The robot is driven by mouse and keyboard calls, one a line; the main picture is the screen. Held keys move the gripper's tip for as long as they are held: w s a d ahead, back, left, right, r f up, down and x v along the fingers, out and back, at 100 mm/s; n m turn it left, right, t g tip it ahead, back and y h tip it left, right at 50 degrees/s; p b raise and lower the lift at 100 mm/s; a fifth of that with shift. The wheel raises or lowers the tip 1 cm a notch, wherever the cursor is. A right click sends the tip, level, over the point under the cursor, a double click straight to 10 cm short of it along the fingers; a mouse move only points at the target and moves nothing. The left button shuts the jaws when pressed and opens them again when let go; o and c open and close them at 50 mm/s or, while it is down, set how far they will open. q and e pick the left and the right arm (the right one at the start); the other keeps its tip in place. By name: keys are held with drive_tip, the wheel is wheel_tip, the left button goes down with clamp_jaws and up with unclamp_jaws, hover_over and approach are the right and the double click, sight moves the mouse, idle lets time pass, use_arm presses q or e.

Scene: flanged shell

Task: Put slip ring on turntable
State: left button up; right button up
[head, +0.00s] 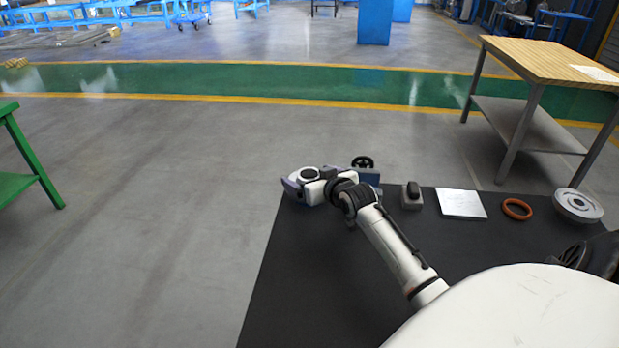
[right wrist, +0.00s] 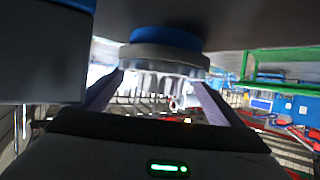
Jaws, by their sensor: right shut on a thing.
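My right gripper (head: 297,187) is at the far left corner of the black-topped table. It is shut on a shiny pale thing, which I take to be the slip ring (right wrist: 165,80); it shows between the fingers in the right wrist view. A grey flanged disc (right wrist: 165,56) with a blue round part (right wrist: 166,38) is right against it there; I cannot tell whether these are one piece with it. The slip ring's contact with what is under it is hidden. I cannot tell for sure which thing is the turntable. My left gripper is not in view.
On the black tabletop (head: 300,270) stand a dark handwheel (head: 363,162), a grey block with a black knob (head: 411,197), a white plate (head: 461,204), an orange ring (head: 517,209) and a silver flanged disc (head: 578,206). The front left tabletop is bare.

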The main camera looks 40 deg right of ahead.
drive_tip(key=shift+w+r, duration=0.1)
drive_tip(key=shift+r, duration=0.2)
drive_tip(key=o, duration=1.6)
drive_tip(key=shift+f, duration=0.3)
drive_tip(key=shift+o, duration=0.2)
drive_tip(key=shift+r, duration=0.1)
drive_tip(key=p+v, duration=0.1)
drive_tip(key=v, duration=1.1)
